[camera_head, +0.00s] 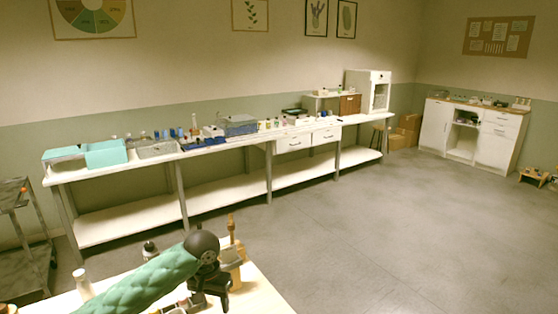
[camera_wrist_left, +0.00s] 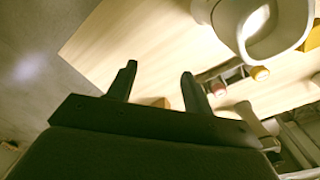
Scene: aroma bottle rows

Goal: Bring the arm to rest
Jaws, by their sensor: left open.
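My left gripper (camera_head: 212,292) is over the near wooden table in the head view, at the end of my green-sleeved arm. In the left wrist view its two dark fingers (camera_wrist_left: 158,88) stand apart with nothing between them. The pale table top (camera_wrist_left: 130,45) lies beyond the fingers. My right gripper is in neither view.
A white bottle (camera_head: 83,284) and a dark-capped bottle (camera_head: 149,249) stand on the near table. A wooden piece (camera_head: 232,240) stands behind the gripper. A long white bench (camera_head: 130,212) runs along the wall.

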